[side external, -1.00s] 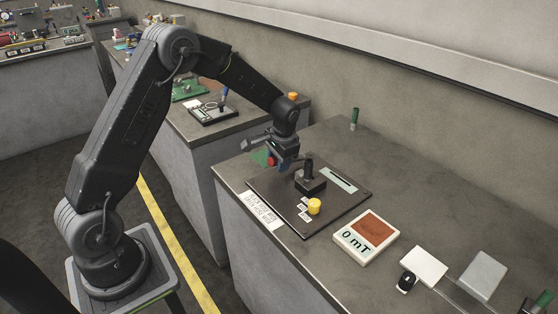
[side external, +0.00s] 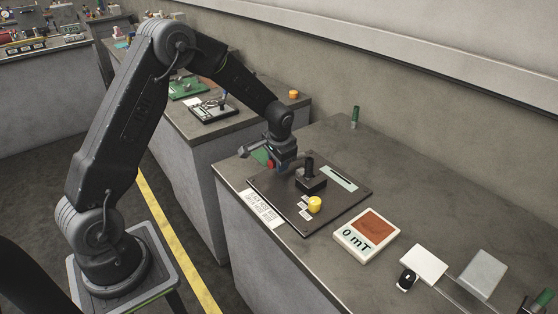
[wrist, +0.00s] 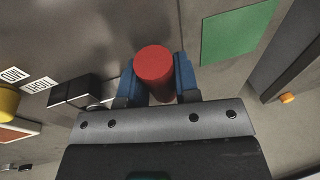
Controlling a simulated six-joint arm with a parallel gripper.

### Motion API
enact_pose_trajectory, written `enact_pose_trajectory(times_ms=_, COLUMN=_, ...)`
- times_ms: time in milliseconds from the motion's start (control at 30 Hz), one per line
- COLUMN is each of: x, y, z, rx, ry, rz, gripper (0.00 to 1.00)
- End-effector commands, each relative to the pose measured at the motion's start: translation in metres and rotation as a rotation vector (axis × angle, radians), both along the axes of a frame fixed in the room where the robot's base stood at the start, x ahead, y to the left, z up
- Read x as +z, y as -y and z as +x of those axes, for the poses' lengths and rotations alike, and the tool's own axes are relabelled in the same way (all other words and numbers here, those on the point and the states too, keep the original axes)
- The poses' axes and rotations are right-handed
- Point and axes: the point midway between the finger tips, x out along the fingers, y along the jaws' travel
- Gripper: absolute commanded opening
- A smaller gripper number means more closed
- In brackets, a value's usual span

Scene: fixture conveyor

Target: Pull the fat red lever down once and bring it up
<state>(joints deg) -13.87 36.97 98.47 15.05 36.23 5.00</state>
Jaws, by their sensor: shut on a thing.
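The fat red lever (wrist: 154,66) is a thick red cylinder between the blue fingers of my gripper (wrist: 157,80) in the wrist view. My gripper is shut on it, one finger on each side. In the side external view a small red part of the lever (side external: 271,164) shows below my wrist, at the left end of the dark panel (side external: 325,205). My gripper (side external: 281,162) hides most of it, and I cannot tell the lever's tilt.
On the panel stand a black lever on a block (side external: 310,180) and a yellow knob (side external: 314,205). A display reading 0 mT (side external: 366,236) sits to the right. A green sheet (wrist: 237,32) lies near the panel. A green marker (side external: 355,117) stands at the back.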

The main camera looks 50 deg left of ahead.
Motion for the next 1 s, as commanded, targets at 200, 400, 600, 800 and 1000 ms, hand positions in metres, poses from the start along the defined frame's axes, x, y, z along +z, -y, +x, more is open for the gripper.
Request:
enact_pose_trajectory(times_ms=200, x=0.001, y=0.0, z=0.0, rx=0.0, ry=0.0, rz=0.0, gripper=0.35)
enact_pose_trajectory(times_ms=400, x=0.0, y=0.0, z=0.0, rx=0.0, ry=-0.001, rz=0.0, gripper=0.54)
enact_pose_trajectory(times_ms=600, x=0.001, y=0.0, z=0.0, rx=0.0, ry=-0.001, rz=0.0, gripper=0.55)
enact_pose_trajectory(times_ms=800, x=0.014, y=0.002, z=-0.001, rx=0.0, ry=0.002, rz=0.0, gripper=0.55)
enact_pose_trajectory(times_ms=1000, x=0.054, y=0.01, z=-0.005, rx=-0.001, ry=0.005, rz=0.001, gripper=0.55)
